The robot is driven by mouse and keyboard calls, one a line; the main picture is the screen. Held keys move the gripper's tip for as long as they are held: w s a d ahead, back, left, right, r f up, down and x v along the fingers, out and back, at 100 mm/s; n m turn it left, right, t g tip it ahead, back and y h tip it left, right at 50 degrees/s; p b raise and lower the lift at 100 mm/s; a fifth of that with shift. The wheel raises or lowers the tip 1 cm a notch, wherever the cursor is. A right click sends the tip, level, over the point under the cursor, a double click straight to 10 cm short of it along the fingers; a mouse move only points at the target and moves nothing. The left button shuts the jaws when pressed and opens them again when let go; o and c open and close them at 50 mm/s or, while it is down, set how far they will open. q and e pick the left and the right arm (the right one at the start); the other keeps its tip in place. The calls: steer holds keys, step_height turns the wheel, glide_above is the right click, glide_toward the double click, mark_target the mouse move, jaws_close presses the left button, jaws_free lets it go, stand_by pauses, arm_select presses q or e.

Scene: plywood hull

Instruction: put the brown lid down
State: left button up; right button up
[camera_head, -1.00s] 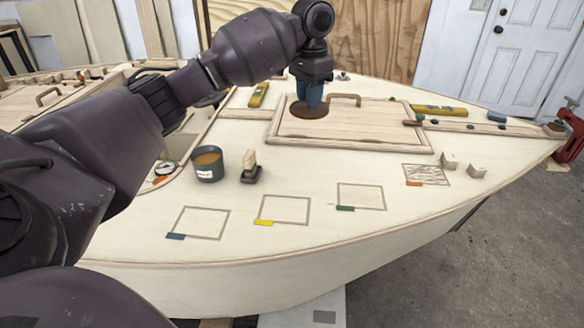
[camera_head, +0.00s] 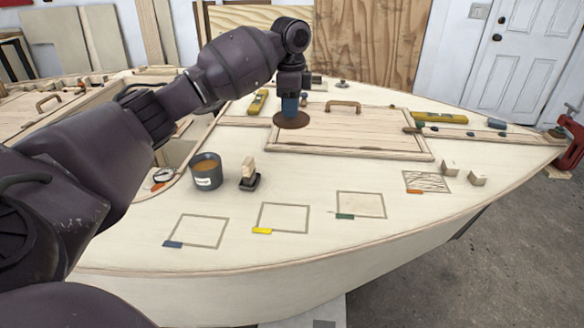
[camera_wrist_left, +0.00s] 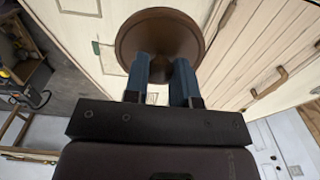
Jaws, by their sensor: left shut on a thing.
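The brown lid (camera_head: 291,120) is a round disc, held flat over the left edge of the hatch panel on the hull deck. My left gripper (camera_head: 290,106) has blue fingers and is shut on the lid from above. In the left wrist view the lid (camera_wrist_left: 160,40) fills the top middle, with the fingers of my left gripper (camera_wrist_left: 162,75) closed at its near side. I cannot tell whether the lid touches the panel. A dark pot (camera_head: 206,171) with orange-brown contents stands open on the deck at the left. My right gripper is not in view.
A brush-like block (camera_head: 249,175) stands just right of the pot. Several outlined squares with colored tabs lie along the front deck, including one with a yellow tab (camera_head: 282,218). Two small wooden blocks (camera_head: 477,179) sit at the right. The hatch (camera_head: 370,135) has a raised handle (camera_head: 343,105).

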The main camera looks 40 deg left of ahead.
arm_select(q)
step_height(320, 180, down, 12)
steer(key=shift+b, duration=1.2)
step_height(320, 180, down, 6)
steer(key=shift+r+b, duration=0.25)
steer(key=shift+b, duration=0.45)
steer(key=shift+r, duration=0.2)
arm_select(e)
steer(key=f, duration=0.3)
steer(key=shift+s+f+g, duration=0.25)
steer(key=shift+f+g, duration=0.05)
arm_select(q)
steer(key=shift+f, duration=0.1)
steer(key=o, duration=0.9)
